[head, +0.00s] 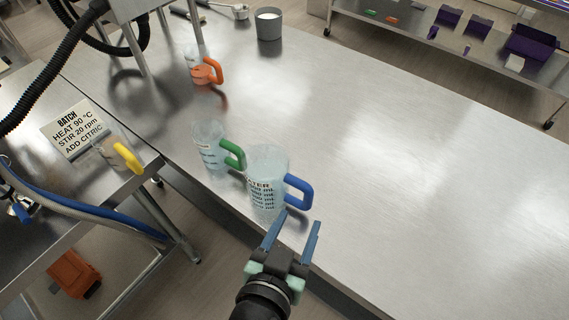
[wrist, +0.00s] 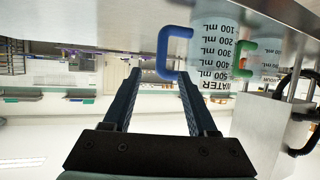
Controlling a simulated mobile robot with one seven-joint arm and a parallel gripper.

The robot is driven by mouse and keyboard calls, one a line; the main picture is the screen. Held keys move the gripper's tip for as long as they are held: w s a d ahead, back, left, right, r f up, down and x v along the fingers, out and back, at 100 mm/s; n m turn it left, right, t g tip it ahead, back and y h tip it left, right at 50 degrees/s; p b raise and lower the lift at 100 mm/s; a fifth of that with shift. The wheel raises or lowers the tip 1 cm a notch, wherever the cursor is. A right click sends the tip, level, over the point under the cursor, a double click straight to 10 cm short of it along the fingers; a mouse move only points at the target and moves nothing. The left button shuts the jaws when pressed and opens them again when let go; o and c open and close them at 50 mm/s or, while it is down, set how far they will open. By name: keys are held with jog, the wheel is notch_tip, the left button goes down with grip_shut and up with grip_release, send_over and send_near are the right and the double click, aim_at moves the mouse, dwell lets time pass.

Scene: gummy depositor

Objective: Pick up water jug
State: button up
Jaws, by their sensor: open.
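The water jug (head: 266,180) is a clear measuring jug with a blue handle (head: 299,191). It stands upright near the front edge of the steel table, and its label reads "WATER" with mL marks. In the wrist view the jug (wrist: 212,48) shows upside down, with its blue handle (wrist: 163,55) at the far end of the fingers. My gripper (head: 294,217) is open and empty, with its two blue fingers pointing at the handle. In the head view the fingertips are just below the handle. I cannot tell whether they touch it.
A green-handled jug (head: 209,148) stands close left of the water jug. An orange-handled jug (head: 198,68) and a grey pot (head: 268,24) stand farther back. A yellow-handled jug (head: 117,152) is on the left table beside a batch sign (head: 76,131). The steel table's (head: 400,150) right side is clear.

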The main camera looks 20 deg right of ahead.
jog(key=p+x, duration=0.2)
jog(key=x, duration=1)
jog(key=shift+w, duration=0.15)
jog(key=shift+c, duration=0.2)
grip_shut()
dwell(0.6)
jog(key=shift+r, duration=0.25)
